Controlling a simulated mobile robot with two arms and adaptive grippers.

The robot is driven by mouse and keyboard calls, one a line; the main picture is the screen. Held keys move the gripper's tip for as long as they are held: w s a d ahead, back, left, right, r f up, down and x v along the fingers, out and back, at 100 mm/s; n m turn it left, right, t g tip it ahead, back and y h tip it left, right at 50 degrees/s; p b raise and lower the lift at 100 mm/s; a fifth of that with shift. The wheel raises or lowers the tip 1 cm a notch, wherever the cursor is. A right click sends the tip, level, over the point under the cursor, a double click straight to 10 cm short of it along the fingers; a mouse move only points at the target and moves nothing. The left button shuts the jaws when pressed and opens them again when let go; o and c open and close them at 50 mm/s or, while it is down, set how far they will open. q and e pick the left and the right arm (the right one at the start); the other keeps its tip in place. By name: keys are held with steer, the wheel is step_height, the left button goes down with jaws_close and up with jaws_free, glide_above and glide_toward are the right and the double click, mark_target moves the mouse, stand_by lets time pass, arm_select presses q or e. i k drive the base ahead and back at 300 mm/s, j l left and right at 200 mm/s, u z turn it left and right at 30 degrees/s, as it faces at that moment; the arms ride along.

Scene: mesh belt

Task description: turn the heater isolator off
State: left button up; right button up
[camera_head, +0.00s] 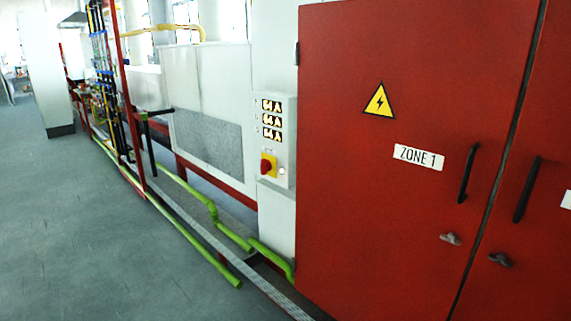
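The heater isolator (267,165) is a red rotary knob on a yellow plate. It sits low on the left of a pale control panel (274,182), just left of the big red cabinet. Several lit displays (272,119) reading "64 A" or similar are stacked above the knob. A small pale round light or button shows to the right of the knob. The exact angle of the knob is too small to tell. Neither of my grippers shows in the head view.
A red cabinet (385,190) marked "ZONE 1" with black door handles fills the right side. Green pipes (215,215) and a metal rail run low along the machine, in front of the panel. The grey floor (90,240) at the left is open.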

mark_target(265, 165)
steer(key=i+j+z, duration=0.2)
steer(key=j, duration=0.15)
steer(key=i+j+z, duration=0.15)
steer(key=j, duration=0.2)
steer(key=i+j+z, duration=0.2)
steer(key=j, duration=0.2)
steer(key=j+z, duration=0.15)
steer(key=j, duration=0.2)
